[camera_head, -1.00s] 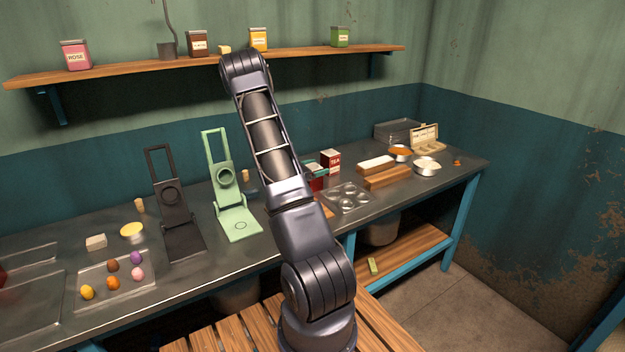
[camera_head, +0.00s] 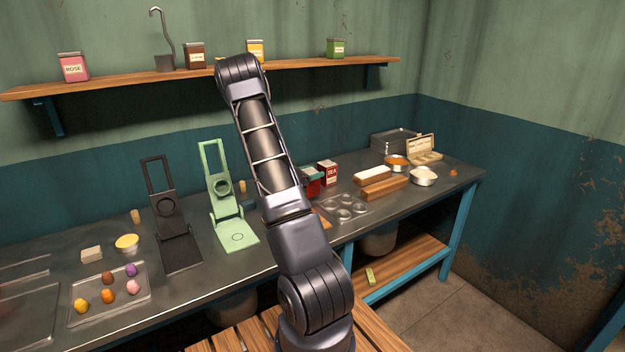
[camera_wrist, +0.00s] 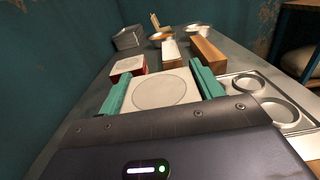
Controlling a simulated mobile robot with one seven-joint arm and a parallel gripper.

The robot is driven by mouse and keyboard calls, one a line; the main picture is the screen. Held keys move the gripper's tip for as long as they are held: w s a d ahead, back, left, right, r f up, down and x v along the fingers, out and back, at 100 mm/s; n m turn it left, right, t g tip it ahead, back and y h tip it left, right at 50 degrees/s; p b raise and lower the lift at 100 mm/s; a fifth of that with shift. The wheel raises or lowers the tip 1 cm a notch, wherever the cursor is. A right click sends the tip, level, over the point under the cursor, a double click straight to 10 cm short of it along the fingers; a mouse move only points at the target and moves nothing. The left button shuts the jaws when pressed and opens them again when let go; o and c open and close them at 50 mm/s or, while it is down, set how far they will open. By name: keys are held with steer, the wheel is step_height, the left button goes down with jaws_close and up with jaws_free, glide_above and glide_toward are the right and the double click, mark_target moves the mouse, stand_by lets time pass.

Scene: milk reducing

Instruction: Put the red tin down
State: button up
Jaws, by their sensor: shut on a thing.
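My gripper (camera_wrist: 161,84) has teal fingers and is shut on a red tin (camera_head: 313,188). In the wrist view the tin's pale square lid (camera_wrist: 160,93) with a round mark shows between the fingers. In the head view my arm partly hides the held tin, which is upright at or just above the steel counter (camera_head: 345,232). I cannot tell whether its base touches the counter. A second red tin labelled TEA (camera_head: 327,173) stands on the counter just beyond it, also in the wrist view (camera_wrist: 128,66).
A metal tray with round hollows (camera_head: 345,208) lies close on the near side. Wooden blocks (camera_head: 384,188) and bowls (camera_head: 423,176) stand farther right. A green press (camera_head: 235,237) and a dark press (camera_head: 180,252) stand to the left. The wall shelf (camera_head: 130,86) holds several tins.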

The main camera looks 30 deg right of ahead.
step_height(320, 180, up, 17)
steer(key=w+a+r+n+t+y, duration=0.35)
steer(key=w+a+n+t, duration=0.35)
steer(key=a, duration=0.9)
steer(key=w+a+r+n+t+y, duration=0.4)
steer(key=w+a, duration=0.4)
steer(key=a, duration=0.7)
steer(key=w+a+r+n+t+y, duration=0.3)
steer(key=w+a+t+y, duration=0.4)
steer(key=a, duration=0.9)
steer(key=s+a+f+n+y, duration=0.2)
steer(key=a, duration=0.7)
steer(key=s+a+f+n+y, duration=0.1)
steer(key=a+f+n+y, duration=0.1)
steer(key=a, duration=0.7)
steer(key=s+a+f+n+y, duration=0.1)
steer(key=s+a+f+y, duration=0.1)
steer(key=a, duration=0.7)
steer(key=s+a+f+n+g+y, duration=0.1)
steer(key=s+a+n+g+y, duration=0.1)
steer(key=s+a, duration=0.7)
steer(key=s+a+f+n+g+y, duration=0.2)
steer(key=s+a+n+y, duration=0.3)
steer(key=s, duration=0.7)
steer(key=a+y, duration=0.2)
steer(key=a, duration=0.1)
steer(key=shift+a, duration=0.4)
